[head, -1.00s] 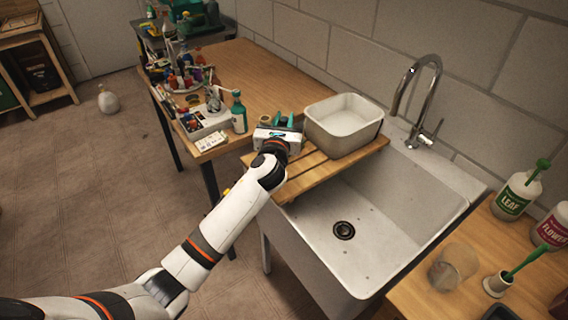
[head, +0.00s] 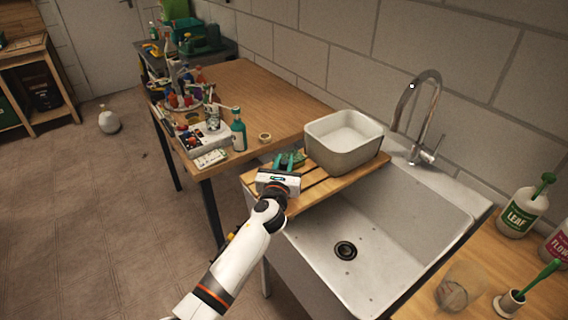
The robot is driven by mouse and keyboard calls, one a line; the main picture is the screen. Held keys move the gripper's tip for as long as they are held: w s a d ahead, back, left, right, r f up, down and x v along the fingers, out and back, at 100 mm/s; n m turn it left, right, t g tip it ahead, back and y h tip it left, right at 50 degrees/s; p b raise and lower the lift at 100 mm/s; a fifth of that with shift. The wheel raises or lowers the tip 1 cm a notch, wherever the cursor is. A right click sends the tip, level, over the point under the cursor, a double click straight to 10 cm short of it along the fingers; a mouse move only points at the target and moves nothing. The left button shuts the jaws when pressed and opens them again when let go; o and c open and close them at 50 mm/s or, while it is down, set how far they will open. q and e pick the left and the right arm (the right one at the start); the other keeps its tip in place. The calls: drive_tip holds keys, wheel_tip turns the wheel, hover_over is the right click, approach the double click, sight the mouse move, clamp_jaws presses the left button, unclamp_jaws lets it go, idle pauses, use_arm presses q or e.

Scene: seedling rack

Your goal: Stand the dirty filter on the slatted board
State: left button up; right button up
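The slatted board (head: 331,185) lies across the back left of the sink. My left gripper (head: 285,160) is over the board's left end, its teal fingers apart, with nothing clearly between them. A small dark green item (head: 298,157) shows just beyond the fingers and is partly hidden by them. I cannot tell what it is. I cannot make out the dirty filter for sure. A clear cylinder with brownish matter inside (head: 455,288) stands on the counter at the lower right. My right gripper is not in view.
A grey basin (head: 342,152) stands on the board's right part. The sink (head: 400,222) is empty, with a tall tap (head: 432,120) behind it. A teal bottle (head: 238,131) and a tape roll (head: 265,138) are on the wooden table. Labelled bottles (head: 520,210) stand at the right.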

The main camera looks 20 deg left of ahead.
use_arm(q)
drive_tip(key=o, duration=0.4)
drive_tip(key=s, duration=0.4)
drive_tip(key=s+d, duration=0.1)
drive_tip(key=s, duration=0.7)
drive_tip(key=shift+d+r, duration=0.1)
drive_tip(key=shift+d, duration=0.15)
